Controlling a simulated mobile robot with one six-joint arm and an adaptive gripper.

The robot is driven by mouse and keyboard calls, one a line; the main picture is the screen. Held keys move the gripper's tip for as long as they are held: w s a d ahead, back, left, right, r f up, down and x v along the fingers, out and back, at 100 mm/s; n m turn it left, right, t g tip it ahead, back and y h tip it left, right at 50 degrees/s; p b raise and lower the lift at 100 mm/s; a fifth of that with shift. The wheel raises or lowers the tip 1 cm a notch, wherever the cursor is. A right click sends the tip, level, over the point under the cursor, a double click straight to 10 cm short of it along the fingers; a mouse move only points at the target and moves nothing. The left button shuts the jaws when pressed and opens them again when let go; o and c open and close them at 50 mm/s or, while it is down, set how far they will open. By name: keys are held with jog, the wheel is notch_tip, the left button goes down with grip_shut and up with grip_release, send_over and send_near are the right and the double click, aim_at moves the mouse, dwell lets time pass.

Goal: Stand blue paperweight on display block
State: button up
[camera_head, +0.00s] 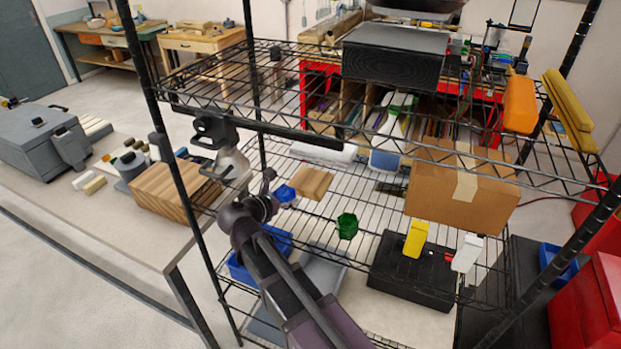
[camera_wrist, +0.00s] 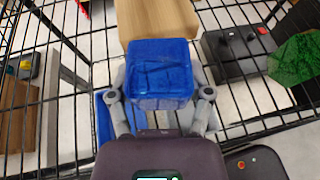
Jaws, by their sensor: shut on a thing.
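The blue paperweight (camera_head: 285,193) is a faceted, translucent block. It also shows large in the wrist view (camera_wrist: 160,72). My gripper (camera_head: 277,190) is shut on it, with a finger on either side of it in the wrist view (camera_wrist: 161,97). The display block (camera_head: 311,182) is a light wooden block on the wire shelf, just right of the paperweight in the head view. In the wrist view the display block (camera_wrist: 157,18) lies just beyond the paperweight, which hides its near edge. I cannot tell whether the two touch.
Black posts and an upper wire shelf (camera_head: 265,90) enclose the space. Bare wire lies around the green piece.

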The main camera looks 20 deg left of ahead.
jog(key=d+r+n+y+p, duration=0.2)
jog(key=d+r+p, duration=0.1)
jog(key=d, duration=0.8)
jog(key=shift+s+r+t+p, duration=0.2)
jog(key=shift+r+t+p, duration=0.1)
jog(key=shift+r, duration=0.35)
jog(key=shift+w+a, duration=0.1)
jog(key=b, duration=0.1)
send_over(310, 180)
jog(key=shift+s+d+f, duration=0.35)
jog(key=shift+s+f, duration=0.1)
jog(key=shift+f, duration=0.25)
jog(key=shift+w+a, duration=0.35)
jog(key=shift+w, duration=0.2)
notch_tip(310, 180, down, 4)
jog(key=b, duration=0.4)
jog(key=shift+r, duration=0.15)
jog(key=o, duration=1.3)
